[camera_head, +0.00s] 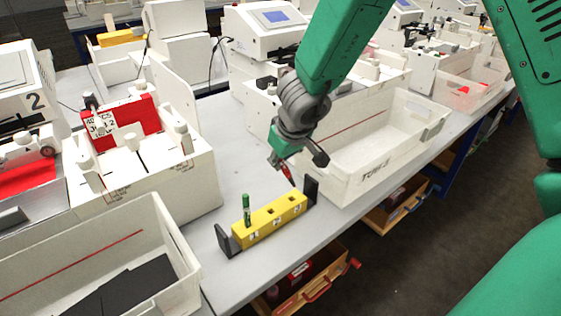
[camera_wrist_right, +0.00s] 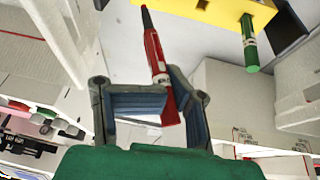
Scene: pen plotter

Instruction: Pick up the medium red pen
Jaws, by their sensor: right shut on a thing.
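A red pen (camera_head: 287,173) is between the fingers of my right gripper (camera_head: 282,158), at the right end of the yellow pen holder (camera_head: 270,218). The pen slants, with its dark tip end toward the holder. In the right wrist view the red pen (camera_wrist_right: 154,52) runs between the two fingers of my right gripper (camera_wrist_right: 150,104), and its dark end shows beside the holder (camera_wrist_right: 215,10). I cannot tell how far the tip is above the holder. A green pen (camera_head: 246,208) stands upright in the holder's left slot. My left gripper is not in view.
Black brackets stand at both ends of the holder, one at the left (camera_head: 228,240) and one at the right (camera_head: 312,190). White open bins flank it at left (camera_head: 165,225) and right (camera_head: 420,150). Plotter machines (camera_head: 265,45) stand behind. The grey table (camera_head: 235,190) is clear behind the holder.

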